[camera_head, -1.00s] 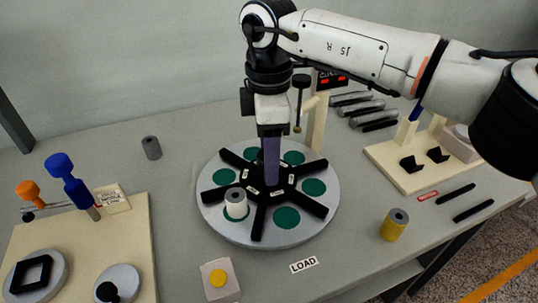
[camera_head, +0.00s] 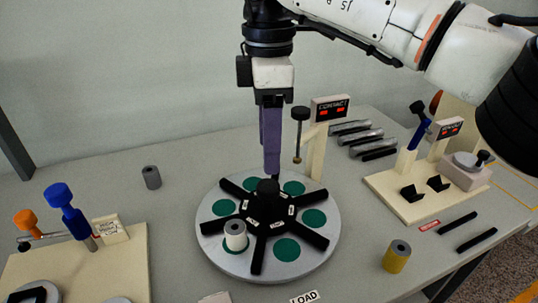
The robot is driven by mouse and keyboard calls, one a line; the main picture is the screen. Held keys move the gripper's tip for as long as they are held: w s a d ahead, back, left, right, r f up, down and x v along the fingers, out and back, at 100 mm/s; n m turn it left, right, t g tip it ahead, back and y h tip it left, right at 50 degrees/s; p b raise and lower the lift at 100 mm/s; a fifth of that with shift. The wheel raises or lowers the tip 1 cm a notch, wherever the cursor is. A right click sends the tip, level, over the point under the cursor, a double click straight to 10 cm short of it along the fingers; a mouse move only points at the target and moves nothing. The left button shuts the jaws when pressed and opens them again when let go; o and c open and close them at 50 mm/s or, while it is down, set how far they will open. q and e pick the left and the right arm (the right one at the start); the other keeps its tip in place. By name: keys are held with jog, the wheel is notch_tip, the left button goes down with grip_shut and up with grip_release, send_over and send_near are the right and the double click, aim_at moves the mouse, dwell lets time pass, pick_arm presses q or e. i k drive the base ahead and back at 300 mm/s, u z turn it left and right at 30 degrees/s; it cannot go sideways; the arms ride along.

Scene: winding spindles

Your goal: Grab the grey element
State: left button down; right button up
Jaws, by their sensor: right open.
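The grey element (camera_head: 151,177) is a small grey cylinder with a dark hole in its top. It stands upright on the table, left of the turntable, with nothing touching it. My right gripper (camera_head: 271,172) points straight down, with purple fingers, above and behind the turntable's black hub. It is well to the right of the grey element and holds nothing visible. The fingers line up one over the other, so the gap between them is hard to see. My left gripper is out of view.
The round turntable (camera_head: 214,251) has green spots, black arms and a white cylinder (camera_head: 236,235) on one spot. A yellow cylinder (camera_head: 397,257) stands at right. A cream post with a display (camera_head: 330,109) stands behind the turntable. A blue-handled clamp (camera_head: 68,208) stands at left, near the grey element.

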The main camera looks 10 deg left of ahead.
aim_at(151, 176)
jog(key=k, duration=1)
